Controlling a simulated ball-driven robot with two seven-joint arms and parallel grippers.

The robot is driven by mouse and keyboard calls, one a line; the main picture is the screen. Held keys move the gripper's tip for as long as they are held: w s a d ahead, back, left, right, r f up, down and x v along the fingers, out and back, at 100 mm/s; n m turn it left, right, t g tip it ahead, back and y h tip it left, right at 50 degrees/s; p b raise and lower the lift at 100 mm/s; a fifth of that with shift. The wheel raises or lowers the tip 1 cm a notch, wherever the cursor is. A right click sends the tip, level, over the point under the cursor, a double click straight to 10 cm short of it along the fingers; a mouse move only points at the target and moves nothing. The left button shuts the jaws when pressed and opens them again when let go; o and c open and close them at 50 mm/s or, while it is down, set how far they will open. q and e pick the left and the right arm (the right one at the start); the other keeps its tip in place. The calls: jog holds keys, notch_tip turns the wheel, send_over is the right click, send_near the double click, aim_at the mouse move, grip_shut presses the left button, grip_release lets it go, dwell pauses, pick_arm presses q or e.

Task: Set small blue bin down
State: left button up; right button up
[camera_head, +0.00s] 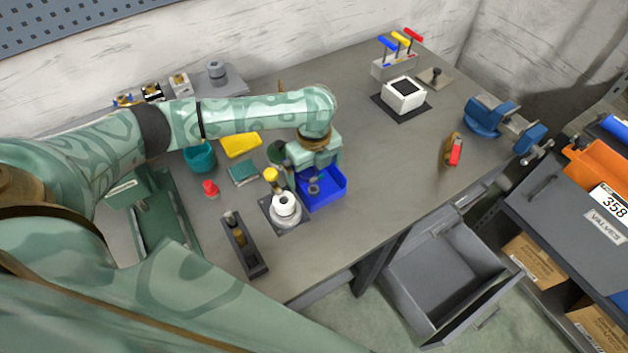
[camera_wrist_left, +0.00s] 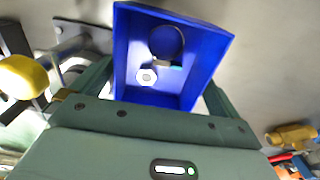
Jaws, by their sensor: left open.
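The small blue bin (camera_head: 330,196) appears to sit on the grey workbench (camera_head: 362,225), right of a dark plate with a white round part. It looks upright and holds a few small parts, among them a hex nut in the left wrist view. My left gripper (camera_head: 311,178) is over the bin. In the left wrist view the bin (camera_wrist_left: 207,58) lies between the spread fingers of the left gripper (camera_wrist_left: 158,92). The jaws are open; I cannot tell whether a finger touches the bin walls. The bin's underside is hidden. My right gripper is out of view.
The white round part (camera_head: 286,205) stands close left of the bin. A narrow dark tray (camera_head: 244,245) and a red piece (camera_head: 210,188) lie further left. A blue vise (camera_head: 508,123) is at the right edge. The bench right of the bin is clear; an open grey drawer (camera_head: 440,275) juts below.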

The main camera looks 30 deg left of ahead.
pick_arm(q)
jog(key=c, duration=0.7)
jog(key=shift+c, duration=0.2)
